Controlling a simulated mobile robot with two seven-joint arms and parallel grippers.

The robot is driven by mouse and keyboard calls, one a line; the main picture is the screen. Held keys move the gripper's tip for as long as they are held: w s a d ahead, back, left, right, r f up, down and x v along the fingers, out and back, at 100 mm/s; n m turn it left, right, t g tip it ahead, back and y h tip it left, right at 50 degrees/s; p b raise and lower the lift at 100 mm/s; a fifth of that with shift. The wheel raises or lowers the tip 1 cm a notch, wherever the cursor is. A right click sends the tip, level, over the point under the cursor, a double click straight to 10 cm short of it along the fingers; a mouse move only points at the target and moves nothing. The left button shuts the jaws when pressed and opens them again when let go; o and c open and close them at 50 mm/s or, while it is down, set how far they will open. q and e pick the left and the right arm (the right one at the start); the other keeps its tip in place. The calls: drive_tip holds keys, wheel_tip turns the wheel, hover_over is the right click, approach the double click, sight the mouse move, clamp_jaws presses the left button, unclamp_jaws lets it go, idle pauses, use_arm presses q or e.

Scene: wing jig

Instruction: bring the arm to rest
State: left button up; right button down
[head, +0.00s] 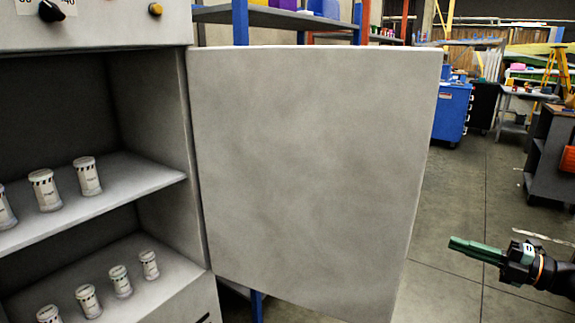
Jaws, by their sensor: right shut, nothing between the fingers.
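My right gripper (474,247) is at the lower right, with green fingers on a black wrist, pointing left. It is shut and empty. It appears to the right of the open cabinet door (310,165), with a gap between them in the picture. My left gripper is not in view.
The grey cabinet (160,170) on the left stands open. Its upper shelf (130,178) and lower shelf (165,265) hold several white canisters (87,176). Behind are a blue cabinet (453,110), a yellow ladder (556,65) and a dark cart (550,150). Bare floor (465,185) lies right of the door.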

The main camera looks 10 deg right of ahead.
drive_tip(key=s+a+f+m+t+h, duration=0.2)
drive_tip(key=a+f+m, duration=0.4)
drive_tip(key=a+f, duration=0.35)
drive_tip(key=s+a+f+m+t+h, duration=0.2)
drive_tip(key=a+f+m, duration=0.55)
drive_tip(key=a, duration=0.35)
drive_tip(key=s+a+f+m+g+h, duration=0.2)
drive_tip(key=s+a+f+m+h, duration=0.1)
drive_tip(key=s+a+m, duration=0.3)
drive_tip(key=s+a+f+m+g+h, duration=0.2)
drive_tip(key=s+a+f+m+g, duration=0.15)
drive_tip(key=s, duration=0.55)
use_arm(q)
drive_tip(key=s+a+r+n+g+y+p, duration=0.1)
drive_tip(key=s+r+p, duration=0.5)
drive_tip(key=p, duration=1.4)
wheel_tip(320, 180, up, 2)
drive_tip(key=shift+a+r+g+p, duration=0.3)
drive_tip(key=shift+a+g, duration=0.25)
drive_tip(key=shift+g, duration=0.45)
use_arm(e)
drive_tip(key=s+d+r+m+g+h, duration=0.1)
drive_tip(key=s+r+g, duration=0.1)
drive_tip(key=s+r, duration=0.3)
wheel_tip(320, 180, up, 4)
drive_tip(key=shift+d+f+m, duration=0.15)
drive_tip(key=shift+d+m, duration=0.25)
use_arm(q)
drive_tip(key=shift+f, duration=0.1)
